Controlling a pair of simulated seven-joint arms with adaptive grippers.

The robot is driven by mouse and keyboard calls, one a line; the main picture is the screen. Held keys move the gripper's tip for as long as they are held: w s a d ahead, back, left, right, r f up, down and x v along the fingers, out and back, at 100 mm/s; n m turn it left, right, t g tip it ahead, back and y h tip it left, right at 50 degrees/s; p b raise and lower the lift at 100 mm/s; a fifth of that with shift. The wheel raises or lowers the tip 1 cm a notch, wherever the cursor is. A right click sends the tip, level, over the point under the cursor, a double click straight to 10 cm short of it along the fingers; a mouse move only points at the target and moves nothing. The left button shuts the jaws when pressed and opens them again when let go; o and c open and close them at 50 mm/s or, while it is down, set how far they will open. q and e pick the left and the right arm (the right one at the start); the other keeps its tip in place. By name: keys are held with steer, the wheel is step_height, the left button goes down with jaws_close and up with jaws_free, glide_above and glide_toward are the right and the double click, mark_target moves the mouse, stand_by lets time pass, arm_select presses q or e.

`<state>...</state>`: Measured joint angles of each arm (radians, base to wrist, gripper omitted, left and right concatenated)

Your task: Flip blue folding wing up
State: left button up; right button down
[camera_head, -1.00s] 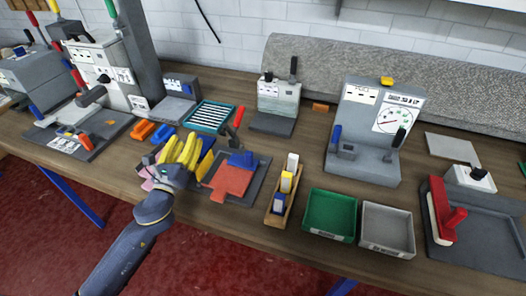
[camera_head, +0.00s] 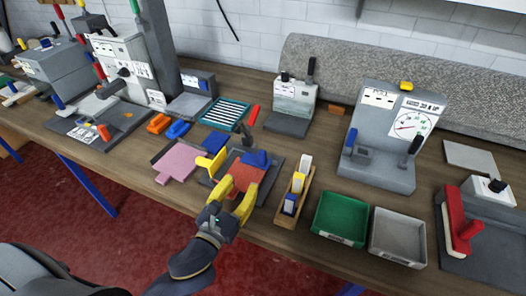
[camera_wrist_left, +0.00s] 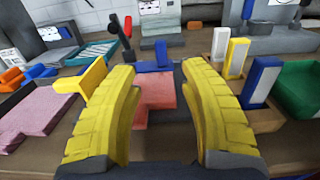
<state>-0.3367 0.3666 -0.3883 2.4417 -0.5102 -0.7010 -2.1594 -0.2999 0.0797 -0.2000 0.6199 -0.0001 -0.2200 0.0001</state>
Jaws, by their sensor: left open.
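The blue folding wing (camera_head: 257,158) lies low at the back edge of a red panel (camera_head: 247,178) on a dark base plate (camera_head: 273,180). In the left wrist view the blue wing (camera_wrist_left: 163,56) shows straight ahead, beyond the red panel (camera_wrist_left: 153,95). A yellow wing (camera_head: 210,163) stands raised at the left side of the plate. My left gripper (camera_head: 237,191) is open and empty at the front of the plate, its yellow fingers on either side of the red panel in view. The blue wing is beyond the fingertips, apart from them. My right gripper is not in view.
A pink cut-out mat (camera_head: 180,161) lies left of the plate. A wooden rack (camera_head: 291,212) with upright blocks stands close on the right, then a green tray (camera_head: 341,219) and a grey tray (camera_head: 398,239). A red-handled lever (camera_head: 252,115) rises behind the plate.

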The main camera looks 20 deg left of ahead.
mark_target(260, 154)
arm_select(q)
steer(key=w, duration=0.5)
steer(key=w+d, duration=0.1)
steer(key=w, duration=0.8)
steer(key=shift+w+d, duration=0.4)
steer(key=shift+c, duration=0.5)
jaws_close()
